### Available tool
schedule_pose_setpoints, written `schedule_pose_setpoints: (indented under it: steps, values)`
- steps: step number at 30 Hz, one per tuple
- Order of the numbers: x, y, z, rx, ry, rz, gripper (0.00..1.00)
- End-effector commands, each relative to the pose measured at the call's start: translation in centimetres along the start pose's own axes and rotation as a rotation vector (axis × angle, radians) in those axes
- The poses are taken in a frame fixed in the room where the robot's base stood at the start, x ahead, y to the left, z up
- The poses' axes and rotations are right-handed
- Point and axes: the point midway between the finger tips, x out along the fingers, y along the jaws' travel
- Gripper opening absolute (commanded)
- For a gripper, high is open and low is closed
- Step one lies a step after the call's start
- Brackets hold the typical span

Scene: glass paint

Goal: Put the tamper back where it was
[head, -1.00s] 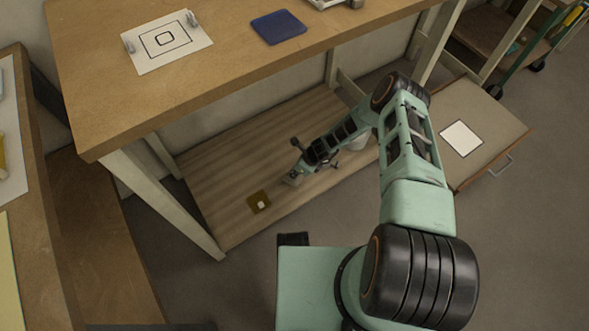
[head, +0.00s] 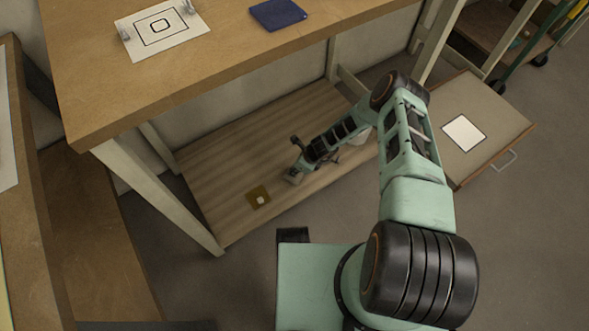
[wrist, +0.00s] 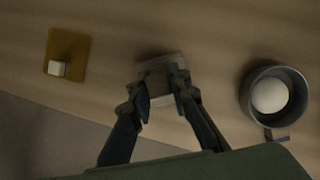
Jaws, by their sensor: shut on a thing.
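My gripper (wrist: 158,92) is low over the wooden lower shelf and shut on a pale grey-brown, squarish block, the tamper (wrist: 160,72). The fingers grip it from both sides and hide part of it. I cannot tell whether the tamper touches the shelf.
On the shelf (head: 225,165), an olive square (head: 254,192) bearing a small white cube (wrist: 57,68) lies left of my gripper. A grey mug (wrist: 250,98) holding a white ball (wrist: 269,95) stands to the right. A table leg (head: 160,195) and the tabletop (head: 190,70) bound the shelf.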

Motion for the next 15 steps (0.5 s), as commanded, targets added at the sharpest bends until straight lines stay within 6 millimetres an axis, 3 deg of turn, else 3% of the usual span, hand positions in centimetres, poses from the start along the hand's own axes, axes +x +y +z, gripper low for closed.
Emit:
schedule_pose_setpoints:
  steps: [15]
  values:
    - [0.53, -0.03, -0.15, 0.0, -0.001, -0.001, 0.0]
